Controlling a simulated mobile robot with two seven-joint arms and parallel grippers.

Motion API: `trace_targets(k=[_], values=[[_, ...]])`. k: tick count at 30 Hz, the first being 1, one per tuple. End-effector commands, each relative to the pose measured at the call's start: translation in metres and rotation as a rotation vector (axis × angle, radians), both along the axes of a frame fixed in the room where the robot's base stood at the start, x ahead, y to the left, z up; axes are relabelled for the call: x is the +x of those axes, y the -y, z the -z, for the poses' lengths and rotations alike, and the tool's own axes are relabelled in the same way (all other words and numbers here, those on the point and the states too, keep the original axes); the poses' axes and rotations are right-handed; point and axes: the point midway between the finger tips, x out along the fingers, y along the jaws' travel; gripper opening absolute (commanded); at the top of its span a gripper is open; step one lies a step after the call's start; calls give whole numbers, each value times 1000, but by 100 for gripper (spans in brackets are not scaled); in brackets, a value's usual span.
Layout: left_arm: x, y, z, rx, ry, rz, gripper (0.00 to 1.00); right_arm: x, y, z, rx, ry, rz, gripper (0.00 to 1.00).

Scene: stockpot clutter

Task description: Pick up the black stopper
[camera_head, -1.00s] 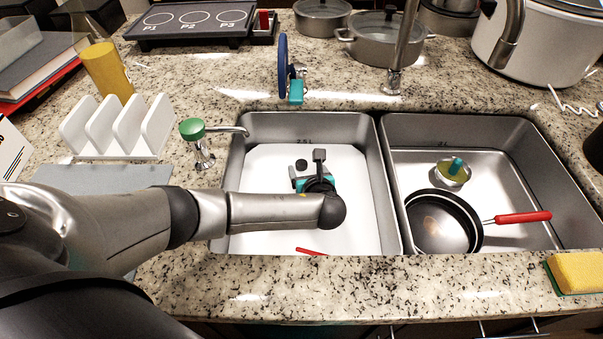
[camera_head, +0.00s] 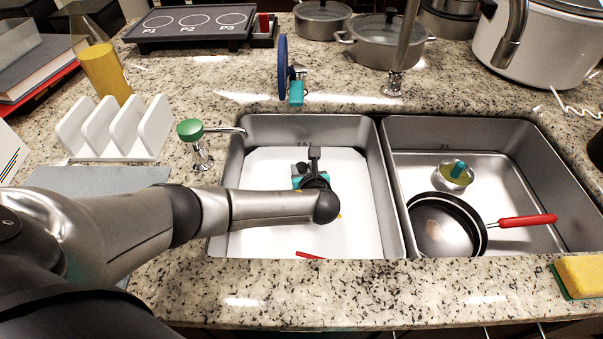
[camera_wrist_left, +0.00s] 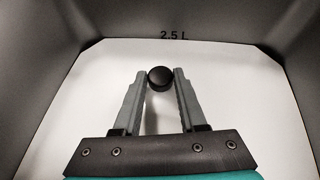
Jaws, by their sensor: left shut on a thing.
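The black stopper (camera_wrist_left: 160,76) is a small, round dark piece. In the left wrist view it sits between the fingertips of my left gripper (camera_wrist_left: 159,85), which is shut on it. In the head view my left gripper (camera_head: 302,172) is inside the left sink basin (camera_head: 376,190), pointing away under my forearm. The stopper is a small dark patch at the fingertips there, partly hidden. I cannot tell how high it is above the white basin floor. My right gripper is not in view.
The right basin (camera_head: 505,135) holds a pan (camera_head: 440,222) with a red handle and a small round strainer (camera_head: 442,176). A green-topped tap (camera_head: 190,130) and white rack (camera_head: 115,130) stand left. A red item (camera_head: 310,255) shows at the left basin's front.

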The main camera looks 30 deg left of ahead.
Motion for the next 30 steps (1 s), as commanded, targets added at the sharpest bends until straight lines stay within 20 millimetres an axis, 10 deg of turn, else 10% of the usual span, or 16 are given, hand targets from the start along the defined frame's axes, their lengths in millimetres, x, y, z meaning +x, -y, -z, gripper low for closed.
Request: trace_targets(k=[6, 18, 30], values=[[0, 0, 0, -1, -1, 0, 0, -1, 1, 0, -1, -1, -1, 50], [0, 0, -4, 0, 0, 0, 0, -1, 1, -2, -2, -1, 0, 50], [0, 0, -77, -1, 3, 1, 0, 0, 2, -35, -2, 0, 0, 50]])
